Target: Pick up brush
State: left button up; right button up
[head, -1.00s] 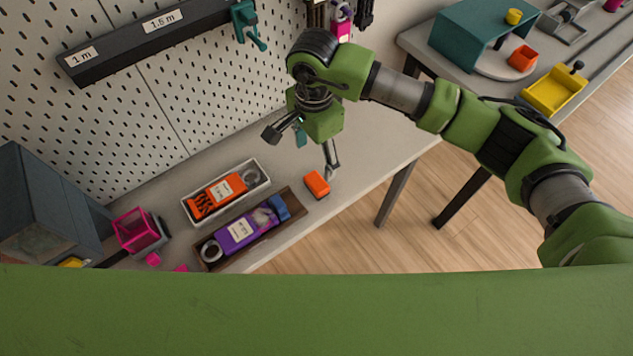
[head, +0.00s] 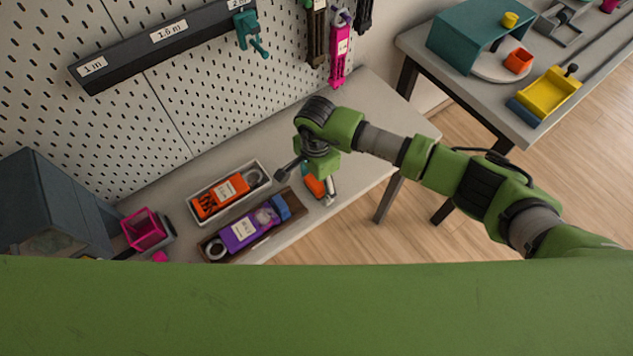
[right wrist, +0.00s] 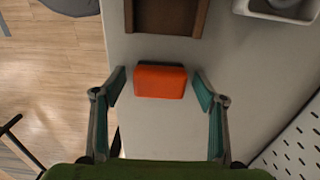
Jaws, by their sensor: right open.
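The brush appears to be the small orange block (head: 313,185) lying on the grey bench near its front edge, partly hidden by my gripper in the head view. In the right wrist view the orange block (right wrist: 160,81) lies between the tips of my right gripper (right wrist: 160,88). Its fingers are spread wide, one on each side, with a gap to the block. In the head view my right gripper (head: 305,186) is low over the block. No bristles can be made out. My left gripper is not in view.
A brown tray (head: 262,233) with a purple bundle and a white tray (head: 263,165) with an orange bundle lie left of the block. A pink open box (head: 144,229) stands further left. The pegboard (head: 180,120) rises behind. Bare bench (head: 375,115) lies behind the arm.

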jog(key=c, duration=1.2)
jog(key=shift+r, duration=0.1)
jog(key=shift+r, duration=0.55)
jog(key=s+d+r+b, duration=0.1)
jog(key=s+r, duration=0.3)
jog(key=s+d+r+b, duration=0.1)
jog(key=s+r+b, duration=0.1)
jog(key=s+r, duration=0.2)
jog(key=s+d+r+b, duration=0.1)
jog(key=s+r, duration=0.2)
jog(key=s, duration=0.2)
jog(key=shift+s+d+r, duration=0.15)
jog(key=shift+s+r, duration=0.2)
jog(key=shift+r, duration=0.05)
